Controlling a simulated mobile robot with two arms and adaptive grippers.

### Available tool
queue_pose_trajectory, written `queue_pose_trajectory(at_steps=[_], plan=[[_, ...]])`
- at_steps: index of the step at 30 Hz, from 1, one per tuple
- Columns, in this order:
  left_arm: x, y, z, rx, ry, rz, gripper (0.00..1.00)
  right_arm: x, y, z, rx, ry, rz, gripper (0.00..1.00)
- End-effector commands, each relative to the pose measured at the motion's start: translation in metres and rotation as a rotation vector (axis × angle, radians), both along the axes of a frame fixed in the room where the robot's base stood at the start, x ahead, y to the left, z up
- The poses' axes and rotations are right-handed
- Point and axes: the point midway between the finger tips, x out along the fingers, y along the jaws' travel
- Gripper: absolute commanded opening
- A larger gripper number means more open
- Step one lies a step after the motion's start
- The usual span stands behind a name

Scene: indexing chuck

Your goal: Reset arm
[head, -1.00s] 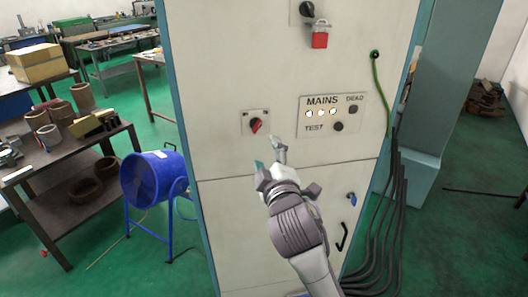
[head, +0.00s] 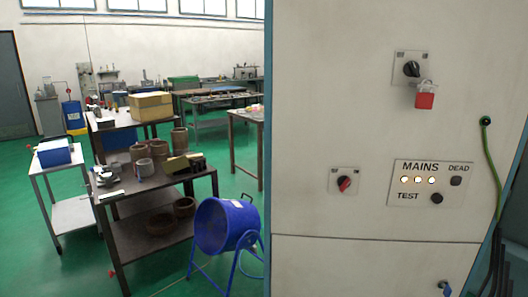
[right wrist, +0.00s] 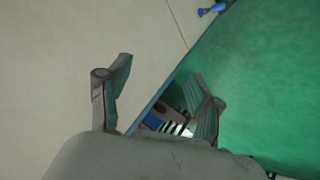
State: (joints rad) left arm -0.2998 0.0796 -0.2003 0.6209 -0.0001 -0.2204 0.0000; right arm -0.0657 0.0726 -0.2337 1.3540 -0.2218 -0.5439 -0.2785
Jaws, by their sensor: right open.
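My right gripper (right wrist: 160,98) shows in the right wrist view, its two fingers apart with nothing between them. The pale cabinet face lies on the left behind it and the green floor on the right. Neither gripper nor arm shows in the head view now. The tall cabinet (head: 330,110) fills the right half of the head view. It carries a small red-and-black rotary switch (head: 344,184), a MAINS panel (head: 411,195) with lit lamps, and a black rotary switch (head: 411,69) with a red padlock (head: 425,96) below it.
A blue drum fan (head: 222,226) stands on the floor left of the cabinet. A dark workbench (head: 150,235) with pots and boxes and a white trolley (head: 75,212) stand further left. A green cable (head: 491,165) hangs at the cabinet's right.

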Motion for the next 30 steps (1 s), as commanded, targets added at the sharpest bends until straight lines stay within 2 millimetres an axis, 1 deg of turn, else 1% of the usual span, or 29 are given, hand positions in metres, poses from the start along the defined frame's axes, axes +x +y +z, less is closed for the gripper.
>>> queue_pose_trajectory(at_steps=[1,2,3,5,6,8,9,11,12,14,15,18,21,24,26,30], plan=[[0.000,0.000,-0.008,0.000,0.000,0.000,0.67,-0.026,-0.004,-0.040,0.020,0.063,-0.021,0.65],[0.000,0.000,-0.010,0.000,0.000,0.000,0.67,-0.040,-0.006,-0.058,0.033,0.093,-0.035,0.65],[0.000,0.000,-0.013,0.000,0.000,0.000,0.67,-0.060,-0.008,-0.082,0.050,0.134,-0.053,0.65],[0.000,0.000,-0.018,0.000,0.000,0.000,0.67,-0.092,-0.012,-0.115,0.075,0.196,-0.085,0.65],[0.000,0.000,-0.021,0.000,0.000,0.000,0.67,-0.115,-0.015,-0.136,0.089,0.239,-0.106,0.65],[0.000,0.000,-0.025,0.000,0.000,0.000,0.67,-0.150,-0.020,-0.166,0.110,0.298,-0.143,0.65],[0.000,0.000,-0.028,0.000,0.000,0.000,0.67,-0.174,-0.023,-0.184,0.124,0.338,-0.168,0.65],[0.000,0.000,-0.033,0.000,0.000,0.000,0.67,-0.213,-0.028,-0.210,0.141,0.397,-0.208,0.65],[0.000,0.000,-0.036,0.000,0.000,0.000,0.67,-0.239,-0.032,-0.225,0.151,0.436,-0.236,0.65],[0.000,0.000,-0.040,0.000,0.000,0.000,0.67,-0.277,-0.037,-0.244,0.164,0.489,-0.279,0.65],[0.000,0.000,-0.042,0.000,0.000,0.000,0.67,-0.300,-0.040,-0.255,0.171,0.521,-0.305,0.65],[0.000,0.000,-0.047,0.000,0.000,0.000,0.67,-0.351,-0.047,-0.273,0.182,0.587,-0.364,0.65],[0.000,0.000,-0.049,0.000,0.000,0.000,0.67,-0.386,-0.052,-0.283,0.189,0.629,-0.407,0.65],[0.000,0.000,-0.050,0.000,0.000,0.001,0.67,-0.404,-0.055,-0.287,0.190,0.652,-0.430,0.65],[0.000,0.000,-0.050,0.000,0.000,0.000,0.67,-0.408,-0.056,-0.287,0.191,0.655,-0.435,0.65],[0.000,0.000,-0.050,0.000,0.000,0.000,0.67,-0.408,-0.056,-0.287,0.191,0.655,-0.435,0.65]])
